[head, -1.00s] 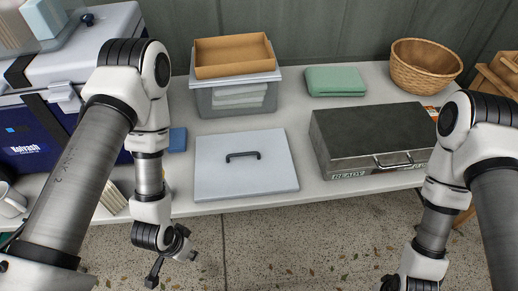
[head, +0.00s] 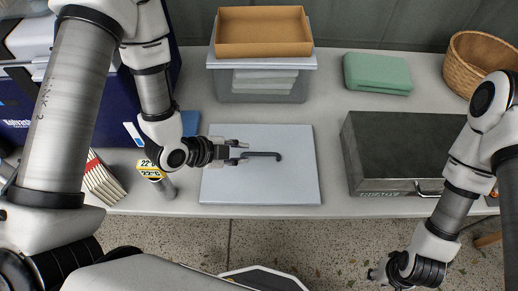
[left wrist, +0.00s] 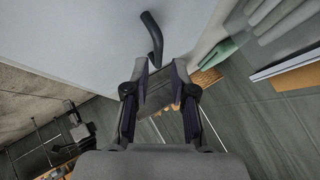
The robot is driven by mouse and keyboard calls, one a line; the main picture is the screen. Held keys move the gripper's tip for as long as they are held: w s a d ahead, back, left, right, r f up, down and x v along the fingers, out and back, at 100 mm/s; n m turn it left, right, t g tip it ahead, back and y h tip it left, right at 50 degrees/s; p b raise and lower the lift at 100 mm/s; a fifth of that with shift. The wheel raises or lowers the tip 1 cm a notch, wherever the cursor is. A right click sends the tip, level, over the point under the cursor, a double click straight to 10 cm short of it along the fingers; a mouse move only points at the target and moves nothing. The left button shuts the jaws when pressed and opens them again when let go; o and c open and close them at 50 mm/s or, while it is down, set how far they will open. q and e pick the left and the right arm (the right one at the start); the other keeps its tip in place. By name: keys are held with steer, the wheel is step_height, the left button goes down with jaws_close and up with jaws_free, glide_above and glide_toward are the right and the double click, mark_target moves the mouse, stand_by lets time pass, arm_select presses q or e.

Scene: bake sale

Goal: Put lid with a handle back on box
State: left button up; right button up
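The pale grey flat lid (head: 260,185) lies on the table, and its dark bar handle (head: 265,154) stands on top. The handle also shows in the left wrist view (left wrist: 152,40), just beyond my fingertips. My left gripper (head: 240,152) is open at the handle's left end, low over the lid, its fingers apart with nothing clearly between them. The grey see-through box (head: 240,90) with pale stacked contents stands behind the lid; a shallow brown tray (head: 264,38) sits on its pale top. My right gripper (head: 385,274) hangs in front of the table; its fingers are too small to read.
A dark metal case (head: 410,145) is right of the lid. A blue cooler (head: 100,100), a yellow-labelled can (head: 158,182) and a striped packet (head: 102,180) are at left.

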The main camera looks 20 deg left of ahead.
mark_target(259, 154)
arm_select(q)
steer(key=x, duration=0.4)
steer(key=d+x, duration=0.1)
steer(key=x, duration=0.1)
steer(key=shift+d+r, duration=0.1)
steer(key=shift+s+r, duration=0.1)
steer(key=shift+c, duration=0.7)
jaws_close()
